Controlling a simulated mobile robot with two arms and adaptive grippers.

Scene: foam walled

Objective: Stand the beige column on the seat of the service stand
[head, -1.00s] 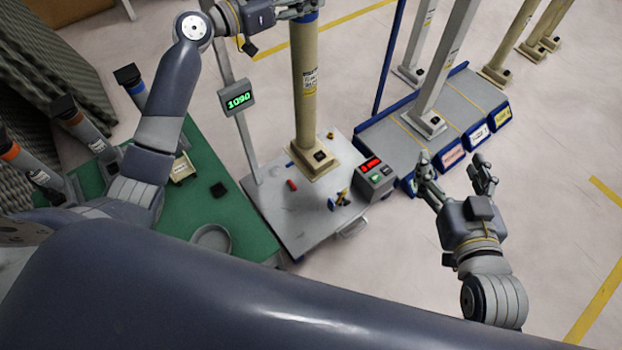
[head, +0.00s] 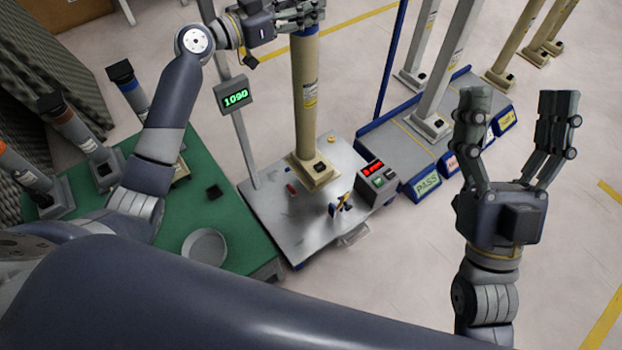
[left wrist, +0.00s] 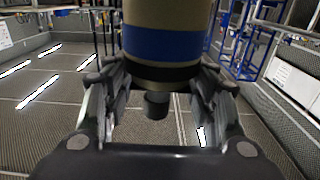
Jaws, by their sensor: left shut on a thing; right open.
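The beige column (head: 306,95) stands upright, its square foot (head: 318,174) over the grey metal top of the service stand (head: 270,220). I cannot tell whether the foot touches the top; the seat is hidden under it or cannot be made out. My left gripper (head: 302,14) is shut on the column's upper end. The left wrist view shows the fingers on both sides of the column (left wrist: 165,45), near its blue and black bands. My right gripper (head: 516,108) is open and empty, raised to the right of the stand.
A green display (head: 235,96) on a post and a control box (head: 378,176) flank the stand top. Small loose parts lie on it, including a red cylinder (head: 291,188). A green table (head: 225,225) is at left. A rack (head: 402,150) with other columns is at right.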

